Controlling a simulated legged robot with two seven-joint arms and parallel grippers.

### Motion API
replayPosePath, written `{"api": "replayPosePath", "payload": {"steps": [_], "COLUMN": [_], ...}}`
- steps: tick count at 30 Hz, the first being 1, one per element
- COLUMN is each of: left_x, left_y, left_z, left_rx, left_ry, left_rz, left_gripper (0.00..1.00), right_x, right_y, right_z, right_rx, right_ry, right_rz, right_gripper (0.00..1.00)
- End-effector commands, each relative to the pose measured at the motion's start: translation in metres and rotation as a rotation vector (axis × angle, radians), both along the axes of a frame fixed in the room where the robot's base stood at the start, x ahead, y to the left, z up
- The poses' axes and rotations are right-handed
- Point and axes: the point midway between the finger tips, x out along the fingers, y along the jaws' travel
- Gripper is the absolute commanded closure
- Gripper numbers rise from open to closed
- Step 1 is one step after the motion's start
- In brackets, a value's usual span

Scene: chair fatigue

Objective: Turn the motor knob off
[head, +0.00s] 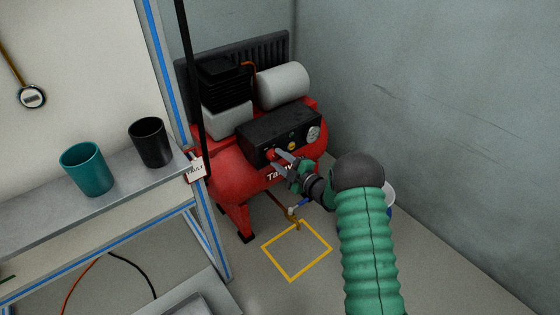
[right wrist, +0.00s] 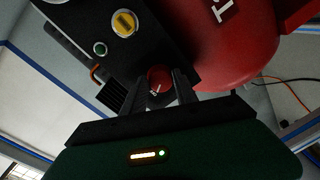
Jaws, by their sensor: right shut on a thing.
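The red motor knob (right wrist: 158,80) is on the black control panel (right wrist: 172,40) of the red compressor. In the right wrist view it sits between the two fingers of my right gripper (right wrist: 160,92), which is shut on it. The knob has a light pointer mark. In the head view my right gripper (head: 279,161) reaches the lower left part of the panel, and the red knob (head: 271,154) shows partly at its fingertips. My left gripper is in neither view.
A bench (head: 120,190) at left holds a teal cup (head: 87,170) and a black cup (head: 151,143). A yellow square (head: 297,250) marks the clear floor in front. A wall stands at right.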

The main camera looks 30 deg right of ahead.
Motion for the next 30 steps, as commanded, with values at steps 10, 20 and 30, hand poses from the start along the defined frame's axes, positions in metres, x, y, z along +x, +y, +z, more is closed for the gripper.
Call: {"api": "replayPosePath", "payload": {"steps": [10, 20, 30], "left_x": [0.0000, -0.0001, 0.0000], "left_y": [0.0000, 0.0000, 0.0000], "left_z": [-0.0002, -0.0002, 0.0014], "left_rx": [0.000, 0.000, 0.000], "left_ry": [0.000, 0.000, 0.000], "left_rz": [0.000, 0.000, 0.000], "left_gripper": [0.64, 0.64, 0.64], "right_x": [0.0008, 0.0006, -0.0017], "right_y": [0.0067, 0.0062, 0.0019], "right_z": [-0.0013, -0.0019, -0.0011], "right_rx": [-0.018, -0.018, -0.017], "right_ry": [0.000, 0.001, 0.002], "right_rz": [0.013, 0.012, 0.005], "right_gripper": [1.00, 0.46, 0.44]}}
